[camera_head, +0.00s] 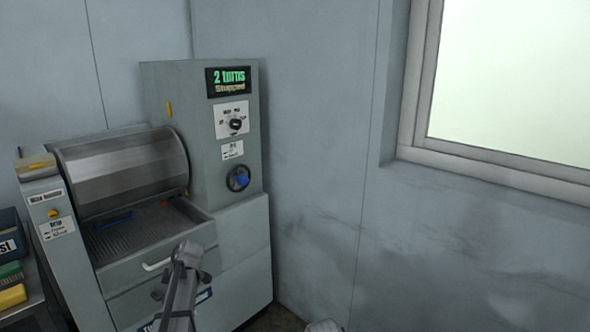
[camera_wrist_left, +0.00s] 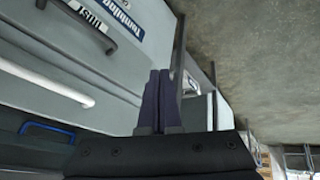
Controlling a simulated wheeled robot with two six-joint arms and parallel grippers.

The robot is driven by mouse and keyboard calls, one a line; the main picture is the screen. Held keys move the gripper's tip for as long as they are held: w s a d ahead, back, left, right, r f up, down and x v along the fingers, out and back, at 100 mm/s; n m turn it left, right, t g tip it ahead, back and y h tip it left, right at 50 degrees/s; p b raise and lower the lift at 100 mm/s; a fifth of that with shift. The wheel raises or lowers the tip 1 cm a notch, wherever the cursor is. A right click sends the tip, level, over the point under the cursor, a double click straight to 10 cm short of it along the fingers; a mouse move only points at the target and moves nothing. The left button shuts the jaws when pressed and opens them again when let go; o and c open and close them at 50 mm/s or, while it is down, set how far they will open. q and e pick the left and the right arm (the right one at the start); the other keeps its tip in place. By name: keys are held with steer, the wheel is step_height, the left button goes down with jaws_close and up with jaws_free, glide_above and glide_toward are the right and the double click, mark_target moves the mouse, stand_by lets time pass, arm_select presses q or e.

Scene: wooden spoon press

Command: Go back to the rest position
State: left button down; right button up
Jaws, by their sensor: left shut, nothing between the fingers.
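My left gripper (camera_wrist_left: 160,90) shows in the left wrist view with its dark fingers pressed together and nothing between them. In the head view a grey link of my arm rises from the bottom edge in front of the machine, and its fingers cannot be made out there. The grey tumbling machine (camera_head: 235,150) stands at the left of the head view. Its display (camera_head: 228,81) reads "2 turns" and "Stopped". My right gripper is in neither view.
The machine has a metal drum cover (camera_head: 122,172), a drawer with a white handle (camera_head: 157,265) and a blue-centred knob (camera_head: 238,178). Dark, green and yellow boxes (camera_head: 10,270) sit at the far left. A bare wall and a window (camera_head: 510,80) fill the right.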

arm_select(q)
steer(key=s+d+f+m+h, duration=0.1)
steer(key=s+d+m+h, duration=0.1)
steer(key=s+d+m, duration=0.85)
steer(key=s+d+m+h, duration=0.1)
steer(key=s+d+m, duration=0.6)
steer(key=d, duration=0.7)
steer(key=s+d+f+m+h, duration=0.1)
steer(key=s+d+m+h, duration=0.1)
steer(key=s+d+m, duration=0.75)
step_height(320, 180, up, 16)
steer(key=d+n+p, duration=0.1)
steer(key=d+p, duration=0.1)
steer(key=p, duration=1.5)
steer(key=shift+w+d+n+g, duration=0.3)
steer(key=shift+d+n+g, duration=0.05)
steer(key=shift+n+g, duration=0.05)
